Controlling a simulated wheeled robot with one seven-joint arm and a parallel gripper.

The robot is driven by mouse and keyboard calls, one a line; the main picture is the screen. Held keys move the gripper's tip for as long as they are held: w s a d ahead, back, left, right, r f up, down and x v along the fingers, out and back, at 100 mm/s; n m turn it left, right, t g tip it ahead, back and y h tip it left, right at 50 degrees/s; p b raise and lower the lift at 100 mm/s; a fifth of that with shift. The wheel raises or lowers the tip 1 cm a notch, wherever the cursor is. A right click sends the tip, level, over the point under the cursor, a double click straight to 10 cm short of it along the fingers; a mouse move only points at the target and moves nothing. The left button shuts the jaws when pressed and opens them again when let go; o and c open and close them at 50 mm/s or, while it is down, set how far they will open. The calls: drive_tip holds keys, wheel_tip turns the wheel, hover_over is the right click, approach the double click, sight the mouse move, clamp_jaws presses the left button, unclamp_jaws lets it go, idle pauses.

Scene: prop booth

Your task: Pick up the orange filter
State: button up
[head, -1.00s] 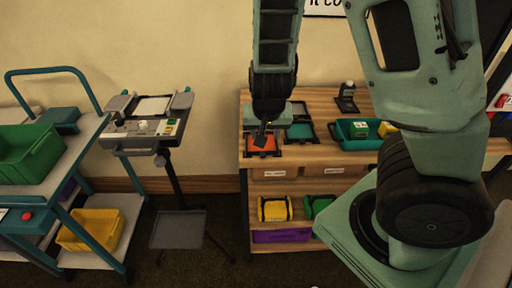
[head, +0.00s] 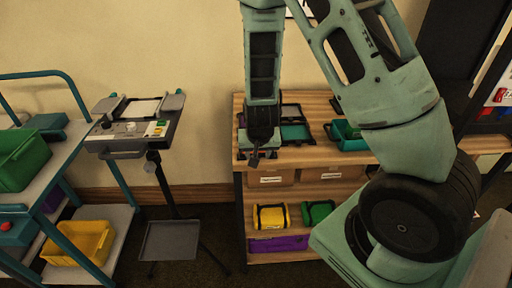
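My gripper (head: 255,159) points down at the front left edge of the wooden shelf unit's top (head: 320,154). Its dark fingers are small, and I cannot tell whether they are open or shut, or whether they hold anything. The orange filter is not clearly visible now; my arm and gripper cover the spot where it lay in its dark frame. The teal filter (head: 295,132) lies in a dark frame just right of my arm.
A teal bin (head: 349,143) stands on the top, partly behind my arm. Yellow (head: 271,216) and green (head: 318,211) items sit on the shelf below. A stand with a control panel (head: 135,130) and a trolley with a green crate (head: 20,160) are at the left.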

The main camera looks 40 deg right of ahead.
drive_tip(key=shift+x, duration=0.8)
clamp_jaws()
drive_tip(key=shift+r, duration=0.15)
